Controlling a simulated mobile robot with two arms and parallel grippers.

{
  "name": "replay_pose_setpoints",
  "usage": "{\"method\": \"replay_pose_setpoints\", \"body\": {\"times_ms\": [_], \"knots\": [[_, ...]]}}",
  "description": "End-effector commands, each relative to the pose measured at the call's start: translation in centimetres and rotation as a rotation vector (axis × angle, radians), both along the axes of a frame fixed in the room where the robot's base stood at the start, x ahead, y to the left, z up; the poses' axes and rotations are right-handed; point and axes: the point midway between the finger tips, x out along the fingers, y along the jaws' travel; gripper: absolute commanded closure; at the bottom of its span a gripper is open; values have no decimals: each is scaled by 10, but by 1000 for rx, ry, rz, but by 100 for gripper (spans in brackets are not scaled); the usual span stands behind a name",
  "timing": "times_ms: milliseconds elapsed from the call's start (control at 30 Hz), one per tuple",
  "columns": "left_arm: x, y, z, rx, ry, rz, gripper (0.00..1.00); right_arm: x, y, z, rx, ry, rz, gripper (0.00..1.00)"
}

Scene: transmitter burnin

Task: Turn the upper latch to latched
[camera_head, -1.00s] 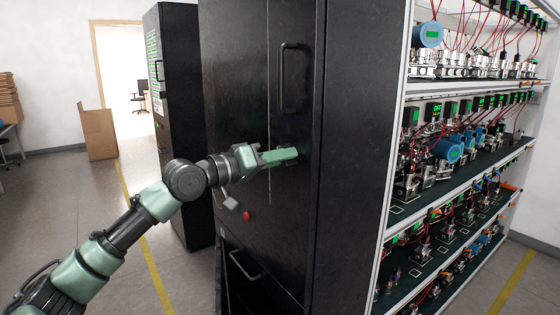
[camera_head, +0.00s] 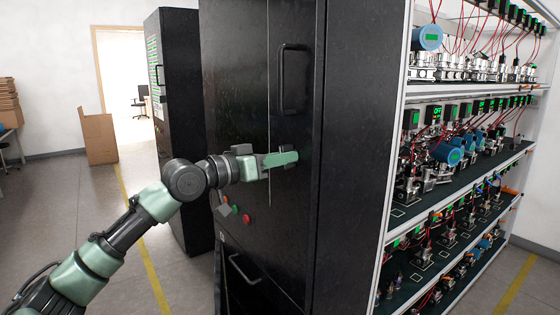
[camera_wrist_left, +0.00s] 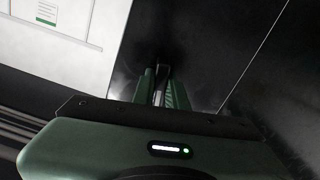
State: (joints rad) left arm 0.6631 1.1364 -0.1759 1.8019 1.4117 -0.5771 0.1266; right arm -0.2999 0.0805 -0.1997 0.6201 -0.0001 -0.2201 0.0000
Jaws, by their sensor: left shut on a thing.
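My left gripper (camera_head: 285,157) is at the front of the tall black cabinet (camera_head: 235,90), below its upper handle. In the left wrist view its two green fingers (camera_wrist_left: 161,90) are closed around a small dark latch (camera_wrist_left: 162,70) that stands out from the black door face. In the head view the fingers hide most of this latch, so its exact angle cannot be told. My right gripper is not in view.
A black bar handle (camera_head: 282,80) is above the gripper. A shelf rack (camera_head: 465,145) full of wired instruments stands at right.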

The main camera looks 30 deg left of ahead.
Motion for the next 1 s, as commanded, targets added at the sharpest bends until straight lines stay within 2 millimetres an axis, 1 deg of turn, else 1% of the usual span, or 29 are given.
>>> {"method": "replay_pose_setpoints", "body": {"times_ms": [33, 133, 367, 567, 733, 767, 800, 867, 900, 933, 1000], "knots": [[0, 0, -3, 52, -17, -1, 100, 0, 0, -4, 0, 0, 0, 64], [0, 0, -3, 119, -45, -1, 100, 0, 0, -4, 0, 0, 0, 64], [0, 0, -2, 131, -49, -1, 100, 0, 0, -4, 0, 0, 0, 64], [0, 0, -3, 237, -93, -1, 100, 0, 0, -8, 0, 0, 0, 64], [0, 0, -2, 242, -95, -1, 100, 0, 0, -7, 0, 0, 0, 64], [0, 0, -2, 242, -95, -1, 77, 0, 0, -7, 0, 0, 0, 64], [0, 0, -2, 241, -95, -1, 66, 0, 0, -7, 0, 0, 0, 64], [0, 0, -2, 241, -95, -1, 49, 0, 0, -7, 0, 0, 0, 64], [0, 0, -2, 240, -95, -1, 38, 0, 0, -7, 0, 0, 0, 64], [0, 0, -1, 239, -96, 0, 36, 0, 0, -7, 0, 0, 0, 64], [0, 0, -1, 239, -97, 0, 36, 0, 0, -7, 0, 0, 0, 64]]}}
